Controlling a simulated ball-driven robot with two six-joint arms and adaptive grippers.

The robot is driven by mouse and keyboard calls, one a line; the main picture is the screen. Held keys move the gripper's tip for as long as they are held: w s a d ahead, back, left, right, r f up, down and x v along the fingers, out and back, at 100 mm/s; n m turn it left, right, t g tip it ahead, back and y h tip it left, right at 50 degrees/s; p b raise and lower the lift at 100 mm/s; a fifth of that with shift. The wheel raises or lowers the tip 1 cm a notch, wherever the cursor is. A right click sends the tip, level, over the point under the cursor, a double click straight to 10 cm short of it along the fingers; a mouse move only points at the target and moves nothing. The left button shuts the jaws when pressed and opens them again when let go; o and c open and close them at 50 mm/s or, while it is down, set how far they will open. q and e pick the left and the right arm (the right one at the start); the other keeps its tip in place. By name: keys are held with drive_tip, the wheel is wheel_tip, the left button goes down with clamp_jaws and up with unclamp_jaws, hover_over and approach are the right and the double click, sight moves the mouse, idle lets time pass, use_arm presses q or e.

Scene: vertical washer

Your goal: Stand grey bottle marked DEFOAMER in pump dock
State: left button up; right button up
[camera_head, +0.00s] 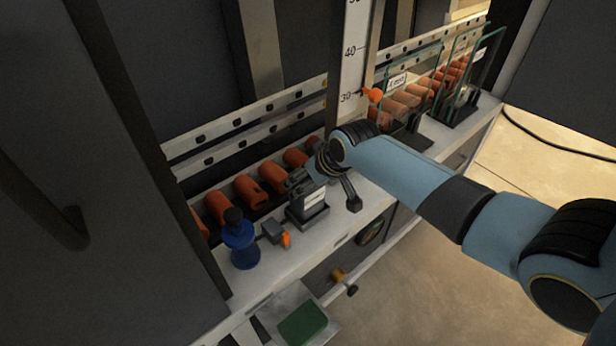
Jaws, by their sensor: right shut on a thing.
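My right arm comes in from the right, and its dark gripper (324,172) is over the washer's ledge. It is shut on a grey thing with a white label (314,198), which looks like the grey bottle; the lettering is too small to read. My gripper and wrist hide part of it. The grey thing is at a dark block-like holder (307,216) on the ledge, which may be the pump dock. I cannot tell whether it is seated in it or just above. My left gripper is not in view.
A blue bottle with a black top (240,240) stands to the left on the ledge. Beside it is a small grey part with an orange tip (286,240). Orange rollers (250,190) line the back. Clear panels (410,95) stand to the right. A green pad (302,325) lies in front.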

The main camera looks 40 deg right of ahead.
drive_tip(key=shift+w+f+b, duration=0.1)
drive_tip(key=shift+f+b, duration=0.45)
drive_tip(key=shift+f, duration=0.2)
drive_tip(key=o, duration=1.7)
drive_tip(key=v, duration=1.2)
